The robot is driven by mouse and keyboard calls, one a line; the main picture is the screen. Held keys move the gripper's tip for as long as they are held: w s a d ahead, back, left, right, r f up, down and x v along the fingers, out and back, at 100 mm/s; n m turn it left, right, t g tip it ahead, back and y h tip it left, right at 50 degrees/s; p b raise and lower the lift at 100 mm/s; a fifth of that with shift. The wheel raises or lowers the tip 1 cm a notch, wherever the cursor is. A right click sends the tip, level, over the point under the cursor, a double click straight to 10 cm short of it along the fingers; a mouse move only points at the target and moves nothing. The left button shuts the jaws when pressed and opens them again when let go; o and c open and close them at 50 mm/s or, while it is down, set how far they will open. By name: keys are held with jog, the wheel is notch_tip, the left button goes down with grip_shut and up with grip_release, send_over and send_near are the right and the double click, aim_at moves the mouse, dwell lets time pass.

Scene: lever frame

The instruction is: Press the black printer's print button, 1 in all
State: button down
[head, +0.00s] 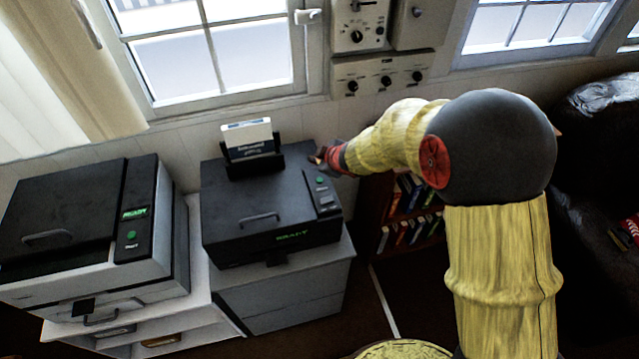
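The black printer (250,212) stands on a grey cabinet in the middle of the head view, with a paper pack in its rear feed and green lettering on its front. A small green button (320,180) shows on the control strip at the right of its top. My gripper (316,158), dark with red parts, is at the end of my yellow arm, above and slightly behind the button near the printer's back right corner. I see no contact with the button. The fingers are too small to tell whether they are open or shut.
A grey and black machine (60,215) with its own green button (131,235) and a "READY" display stands at the left. Wall control boxes (380,75) hang behind. A low bookshelf (410,215) is right of the printer, and a dark sofa (600,180) is at far right.

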aim_at(318, 181)
jog(key=shift+f+b, duration=2.6)
jog(key=shift+f, duration=0.5)
jog(key=shift+f, duration=0.4)
